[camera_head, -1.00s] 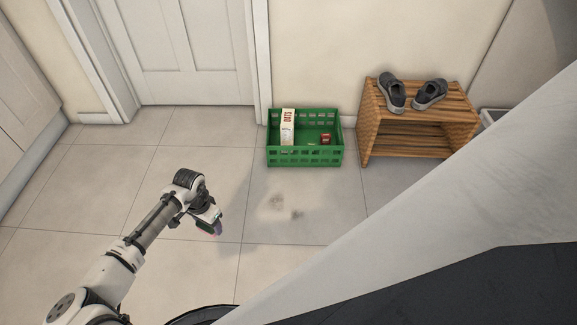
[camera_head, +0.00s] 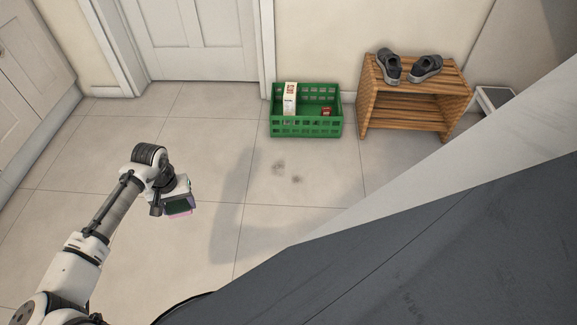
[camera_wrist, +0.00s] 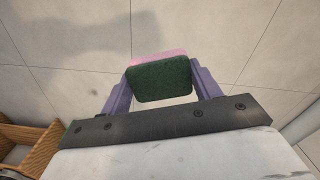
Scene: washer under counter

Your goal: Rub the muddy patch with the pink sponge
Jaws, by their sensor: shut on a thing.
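The pink sponge (camera_wrist: 162,77) has a dark green face and a pink layer behind it. My gripper (camera_wrist: 160,82) is shut on it, one purple finger on each side. In the head view the sponge (camera_head: 180,208) hangs below my gripper (camera_head: 179,200), apart from the floor as far as I can tell. The muddy patch (camera_head: 279,167) is faint brown smudges on the tiles, to the right of my gripper.
A green crate (camera_head: 305,128) with a carton (camera_head: 290,99) and a small red box (camera_head: 327,111) stands by the wall. A wooden rack (camera_head: 416,122) with dark shoes (camera_head: 425,67) is right of it. A large grey and white surface blocks the lower right. Floor around the patch is clear.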

